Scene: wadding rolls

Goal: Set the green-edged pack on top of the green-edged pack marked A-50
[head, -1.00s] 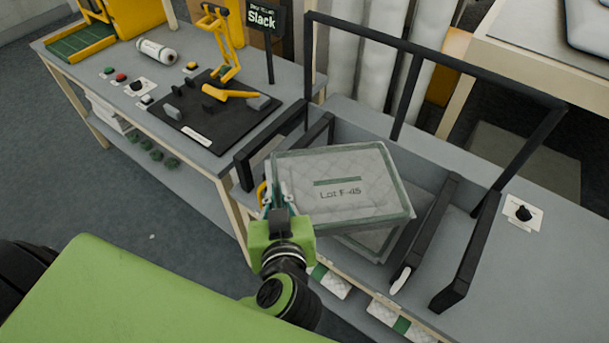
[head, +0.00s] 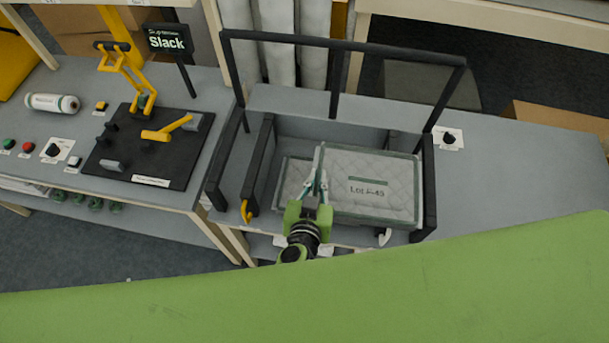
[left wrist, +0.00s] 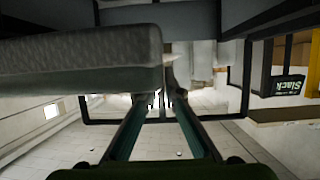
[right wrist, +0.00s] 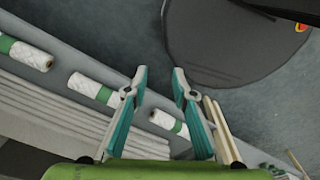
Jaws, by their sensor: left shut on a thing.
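A clear quilted pack with green edging (head: 375,188), marked Lot F-45 as far as I can read, is in my left gripper (head: 316,182). The jaws are shut on its left edge; in the left wrist view the pack (left wrist: 85,65) fills the upper left. Another pack (head: 292,182) shows partly below and left of it, inside the black-framed bay. No A-50 mark is readable, as the held pack covers most of the lower one. I cannot tell whether the two touch. My right gripper (right wrist: 158,88) is open and empty in the right wrist view.
Black bars (head: 258,165) and a tall black frame (head: 345,42) surround the bay. A black fixture plate (head: 150,150) with yellow clamps and a Slack sign (head: 168,38) stand left. The bench at right (head: 520,165) is mostly clear. Green-banded rolls (right wrist: 95,90) lie below my right gripper.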

